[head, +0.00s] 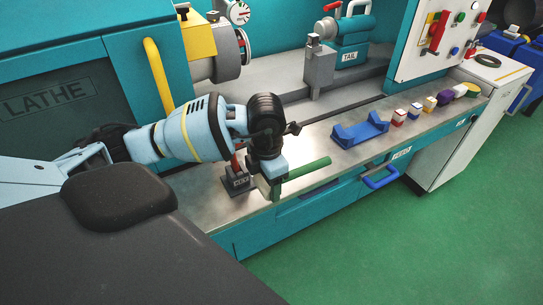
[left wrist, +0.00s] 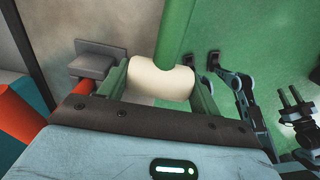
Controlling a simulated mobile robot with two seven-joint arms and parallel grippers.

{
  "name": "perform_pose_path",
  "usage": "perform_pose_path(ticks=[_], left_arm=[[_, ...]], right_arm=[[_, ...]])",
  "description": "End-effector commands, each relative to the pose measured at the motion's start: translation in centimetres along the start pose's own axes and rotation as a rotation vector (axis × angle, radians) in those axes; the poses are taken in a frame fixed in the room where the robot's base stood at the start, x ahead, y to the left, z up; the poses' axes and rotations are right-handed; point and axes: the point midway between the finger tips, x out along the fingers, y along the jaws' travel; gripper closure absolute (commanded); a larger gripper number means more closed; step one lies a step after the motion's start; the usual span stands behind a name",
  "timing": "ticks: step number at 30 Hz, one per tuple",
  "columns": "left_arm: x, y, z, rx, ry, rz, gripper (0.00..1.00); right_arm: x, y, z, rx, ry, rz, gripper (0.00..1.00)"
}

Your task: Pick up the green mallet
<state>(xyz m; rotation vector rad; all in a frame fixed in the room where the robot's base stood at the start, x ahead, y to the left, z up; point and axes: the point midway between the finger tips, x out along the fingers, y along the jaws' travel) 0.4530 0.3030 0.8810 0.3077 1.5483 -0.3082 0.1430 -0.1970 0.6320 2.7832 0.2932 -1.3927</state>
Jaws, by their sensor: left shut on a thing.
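The green mallet lies crosswise at my left gripper (head: 268,186). Its green handle (head: 309,168) sticks out to the right over the bench's front strip in the head view. In the left wrist view its cream head (left wrist: 160,82) sits between the two green fingers (left wrist: 160,95), which are shut on it. The handle (left wrist: 176,28) runs up and away from the head there. In the head view the gripper hides the mallet head. I cannot tell whether the mallet touches the bench.
A dark block (head: 237,181) with a red upright part stands close left of the gripper. A blue cradle (head: 360,132) and several small coloured blocks (head: 415,110) line the metal bench ledge (head: 215,210). A blue drawer handle (head: 381,177) juts from the front. Green floor (head: 400,240) is clear.

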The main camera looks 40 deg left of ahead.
Motion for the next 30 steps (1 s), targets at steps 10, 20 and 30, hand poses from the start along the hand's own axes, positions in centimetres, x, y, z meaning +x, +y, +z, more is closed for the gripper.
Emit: perform_pose_path(ticks=[10, 20, 30], left_arm=[[-0.4, -3.1, -2.6, 0.001, -0.001, 0.000, 0.72], [-0.5, -3.4, -2.9, -0.001, -0.001, 0.000, 0.72], [-0.5, -3.4, -2.9, 0.000, -0.001, 0.000, 0.72]], right_arm=[[0.1, 0.0, 0.2, 0.000, -0.003, 0.000, 0.64], [0.1, 0.0, 0.2, 0.000, -0.004, 0.000, 0.64], [0.0, 0.0, 0.3, 0.001, -0.005, 0.000, 0.64]])
